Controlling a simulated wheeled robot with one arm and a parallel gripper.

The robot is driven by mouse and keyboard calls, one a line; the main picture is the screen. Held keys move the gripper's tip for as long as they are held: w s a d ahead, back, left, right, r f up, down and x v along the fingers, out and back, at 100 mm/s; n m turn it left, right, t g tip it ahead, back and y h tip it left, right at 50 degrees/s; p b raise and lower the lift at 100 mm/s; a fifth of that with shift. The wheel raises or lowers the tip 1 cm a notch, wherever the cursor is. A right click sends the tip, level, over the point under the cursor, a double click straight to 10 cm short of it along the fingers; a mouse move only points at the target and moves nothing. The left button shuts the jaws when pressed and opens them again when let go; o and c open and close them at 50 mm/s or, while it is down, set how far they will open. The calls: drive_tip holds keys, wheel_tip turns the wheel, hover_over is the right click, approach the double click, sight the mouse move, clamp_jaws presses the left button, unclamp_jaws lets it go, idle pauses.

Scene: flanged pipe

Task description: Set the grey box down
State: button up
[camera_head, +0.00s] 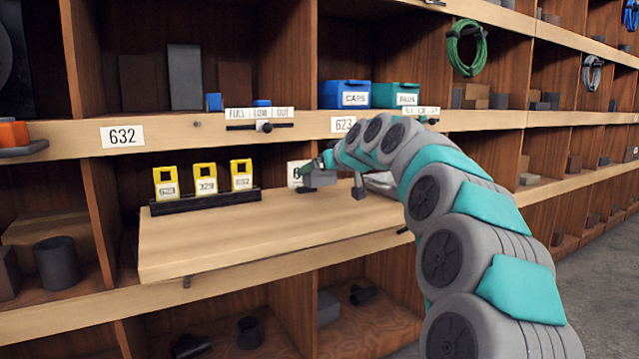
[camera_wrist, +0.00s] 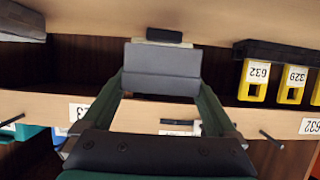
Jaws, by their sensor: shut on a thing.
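The grey box (camera_wrist: 162,62) is between the two green fingers of my gripper (camera_wrist: 162,82) in the wrist view. My gripper is shut on it. In the head view, my gripper (camera_head: 318,168) is over the right back part of the pull-out wooden board (camera_head: 240,230), and the grey box (camera_head: 325,178) shows small beneath it. The box is low over the board; I cannot tell whether it touches. My arm hides the board's right end.
A black rack (camera_head: 205,202) with yellow numbered tags (camera_head: 205,178) stands on the board's left back. A white card (camera_head: 297,174) is just behind the box. A pale flat stack (camera_head: 381,183) lies right. The board's front middle is clear.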

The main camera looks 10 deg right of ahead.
sight(325, 181)
drive_tip(key=shift+w+f, duration=0.15)
drive_tip(key=shift+f, duration=1.55)
drive_tip(key=shift+f, duration=0.15)
drive_tip(key=shift+f+b, duration=0.1)
drive_tip(key=shift+b, duration=0.2)
drive_tip(key=o, duration=1.2)
